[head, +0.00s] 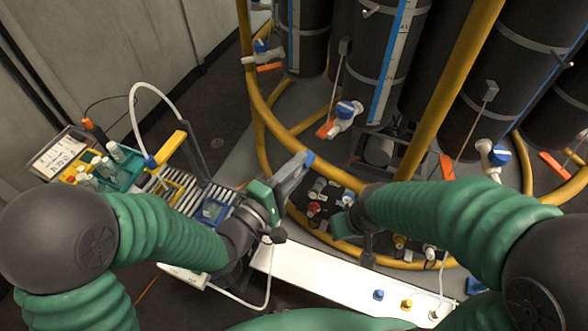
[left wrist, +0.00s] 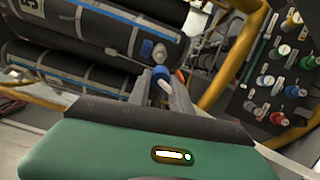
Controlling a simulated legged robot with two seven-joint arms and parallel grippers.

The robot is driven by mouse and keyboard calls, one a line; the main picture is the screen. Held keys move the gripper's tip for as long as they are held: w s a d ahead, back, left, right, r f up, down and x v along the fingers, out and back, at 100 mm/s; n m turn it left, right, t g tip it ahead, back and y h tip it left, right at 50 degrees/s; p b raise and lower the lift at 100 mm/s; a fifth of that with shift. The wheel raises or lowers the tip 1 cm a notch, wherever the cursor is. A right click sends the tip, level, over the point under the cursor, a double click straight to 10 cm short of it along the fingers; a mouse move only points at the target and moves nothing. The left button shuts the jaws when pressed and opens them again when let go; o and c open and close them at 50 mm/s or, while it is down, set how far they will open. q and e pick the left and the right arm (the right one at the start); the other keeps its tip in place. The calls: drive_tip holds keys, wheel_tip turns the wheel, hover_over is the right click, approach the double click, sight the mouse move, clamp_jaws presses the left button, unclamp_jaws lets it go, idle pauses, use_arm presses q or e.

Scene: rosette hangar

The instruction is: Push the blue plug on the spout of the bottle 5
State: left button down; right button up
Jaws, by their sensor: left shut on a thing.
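My left gripper (head: 300,168) is shut on a small blue plug (head: 309,158), held at the fingertips. The plug also shows between the fingers in the left wrist view (left wrist: 161,75). Beyond it is a black bottle (head: 383,60) with a white spout (head: 340,122) and a blue part on top. In the left wrist view this spout (left wrist: 147,48) lies just past the fingertips; the plug looks apart from it in the head view. A bottle number at the wrist view's left edge looks like 5. My right gripper (head: 352,228) is low beside the black panel; its jaws are unclear.
Yellow rails (head: 455,85) stand before the bottles. Other black bottles (head: 515,70) have similar spouts. A black panel (head: 318,190) carries several coloured fittings. A white shelf (head: 335,283) holds small plugs. A rack with a teal tray (head: 122,168) stands at left.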

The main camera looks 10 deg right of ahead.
sight(312, 155)
use_arm(q)
drive_tip(key=x, duration=0.6)
drive_tip(key=shift+s+b, duration=0.1)
drive_tip(key=shift+b, duration=0.25)
drive_tip(key=shift+d+r+p, duration=0.1)
drive_tip(key=shift+r+p, duration=0.05)
drive_tip(key=shift+p, duration=0.25)
idle(1.7)
drive_tip(key=shift+w+d, duration=0.25)
drive_tip(key=shift+d, duration=0.05)
idle(0.5)
drive_tip(key=c, duration=1.1)
unclamp_jaws()
